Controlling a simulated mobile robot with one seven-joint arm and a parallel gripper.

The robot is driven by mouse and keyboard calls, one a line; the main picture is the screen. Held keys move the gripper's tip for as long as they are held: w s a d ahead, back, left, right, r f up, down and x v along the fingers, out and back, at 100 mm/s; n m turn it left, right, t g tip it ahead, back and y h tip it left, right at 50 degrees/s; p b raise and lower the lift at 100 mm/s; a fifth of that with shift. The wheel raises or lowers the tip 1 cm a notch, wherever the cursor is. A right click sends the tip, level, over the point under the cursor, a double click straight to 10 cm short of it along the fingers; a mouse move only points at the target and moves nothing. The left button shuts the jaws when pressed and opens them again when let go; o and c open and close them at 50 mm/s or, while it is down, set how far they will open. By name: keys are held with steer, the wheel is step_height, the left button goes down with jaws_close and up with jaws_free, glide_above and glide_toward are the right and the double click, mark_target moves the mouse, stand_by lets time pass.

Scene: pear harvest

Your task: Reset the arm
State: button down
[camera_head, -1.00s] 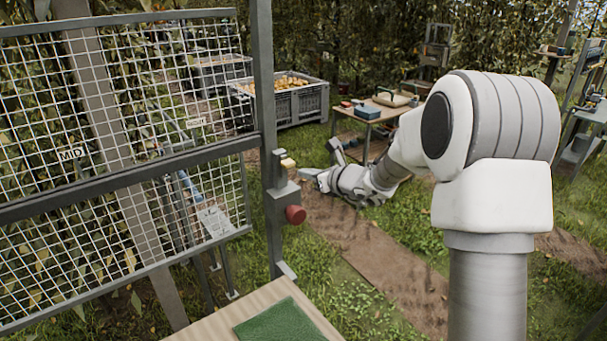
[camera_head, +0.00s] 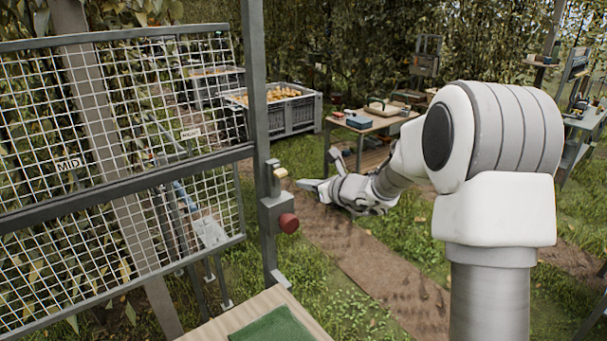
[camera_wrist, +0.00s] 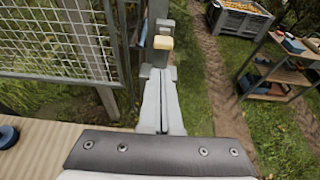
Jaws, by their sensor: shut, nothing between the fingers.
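My arm reaches from the right of the head view toward the middle, with the forearm low over the grass and path. My gripper (camera_head: 308,185) is at its far end, pointing left toward the gate post. In the wrist view my gripper (camera_wrist: 160,74) shows its two grey fingers side by side, shut and with nothing between them. The grey gate post (camera_head: 258,120) has a yellow latch piece (camera_head: 280,172) and a red knob (camera_head: 288,222). The yellow piece also shows just beyond the fingertips in the wrist view (camera_wrist: 163,42); I cannot tell the gap.
A wire mesh gate (camera_head: 120,130) fills the left. A wooden top (camera_head: 205,332) with a green cloth (camera_head: 272,328) is at the bottom. A grey crate (camera_head: 290,118) of pears and a work table (camera_head: 372,124) stand behind. A dirt path (camera_head: 380,270) runs between.

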steer(key=s+a+r+n+g+b, duration=0.1)
steer(key=s+a+r+n+g, duration=0.15)
steer(key=s+n, duration=0.65)
steer(key=s+a+r+n+g+b, duration=0.15)
steer(key=s+r+n, duration=0.35)
steer(key=s, duration=0.6)
steer(key=s+d+f+n+g+h, duration=0.1)
steer(key=s+d+n+h, duration=0.3)
steer(key=s, duration=0.6)
steer(key=s+d+f+n+h+b, duration=0.1)
steer(key=s+d+f+n+h, duration=0.3)
steer(key=s+d+n, duration=0.5)
steer(key=shift+s+d+n+g, duration=0.2)
steer(key=shift+s+n+g, duration=0.2)
steer(key=shift+s+n, duration=0.55)
steer(key=shift+w+a, duration=0.1)
